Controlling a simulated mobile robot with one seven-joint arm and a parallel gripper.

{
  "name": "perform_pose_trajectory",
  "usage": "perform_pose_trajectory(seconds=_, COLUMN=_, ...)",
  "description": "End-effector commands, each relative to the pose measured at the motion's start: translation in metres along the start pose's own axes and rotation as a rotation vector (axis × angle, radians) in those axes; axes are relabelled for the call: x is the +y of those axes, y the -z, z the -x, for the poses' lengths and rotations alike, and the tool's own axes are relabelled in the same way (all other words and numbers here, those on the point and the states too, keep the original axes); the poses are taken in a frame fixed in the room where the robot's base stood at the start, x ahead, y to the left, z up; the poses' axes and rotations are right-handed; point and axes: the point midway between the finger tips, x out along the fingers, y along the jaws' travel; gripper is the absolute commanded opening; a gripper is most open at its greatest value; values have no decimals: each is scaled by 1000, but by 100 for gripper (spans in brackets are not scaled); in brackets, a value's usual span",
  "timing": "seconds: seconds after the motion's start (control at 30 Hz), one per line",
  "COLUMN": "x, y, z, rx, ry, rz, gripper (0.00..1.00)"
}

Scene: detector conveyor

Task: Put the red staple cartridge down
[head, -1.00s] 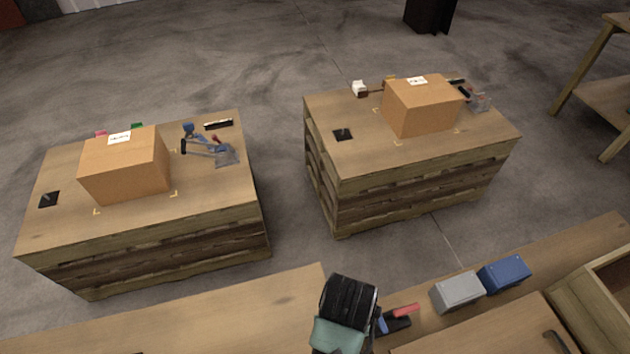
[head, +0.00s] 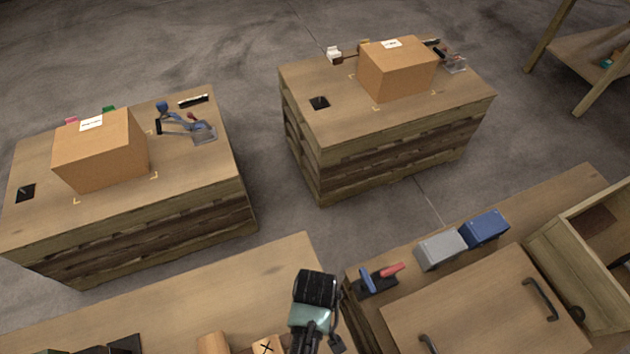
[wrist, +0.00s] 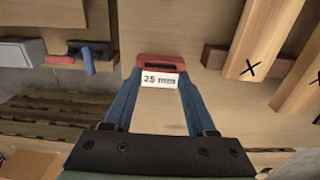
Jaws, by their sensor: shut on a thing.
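The red staple cartridge (wrist: 160,62), with a white label reading "25 mm", sits between the tips of my gripper's blue fingers (wrist: 158,76) in the wrist view. My gripper is shut on it. The cartridge is above a light wooden surface (wrist: 205,18); I cannot tell whether it touches that surface. In the head view my wrist shows at the bottom middle, but the cartridge and fingertips cannot be made out there.
A blue-and-red tool (head: 372,281) lies on the bench beside a grey box (head: 440,248) and a blue box (head: 485,228). Wooden blocks marked X (wrist: 258,40) stand close right of my gripper in the wrist view. Two crate tables carry cardboard boxes (head: 100,150) (head: 397,68).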

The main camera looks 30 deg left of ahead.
Motion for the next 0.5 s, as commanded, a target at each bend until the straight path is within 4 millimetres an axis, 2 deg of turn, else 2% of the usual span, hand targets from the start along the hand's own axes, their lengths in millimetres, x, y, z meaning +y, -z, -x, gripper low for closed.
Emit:
perform_pose_trajectory(seconds=0.23, x=0, y=0, z=-4, rx=0, ry=0, rz=0, gripper=0)
perform_pose_trajectory(seconds=0.27, x=0, y=0, z=-3, rx=0, ry=0, rz=0, gripper=60)
perform_pose_trajectory(seconds=0.4, x=0, y=0, z=-3, rx=-1, ry=0, rz=0, gripper=85)
perform_pose_trajectory(seconds=0.5, x=0, y=0, z=-3, rx=-1, ry=0, rz=0, gripper=87)
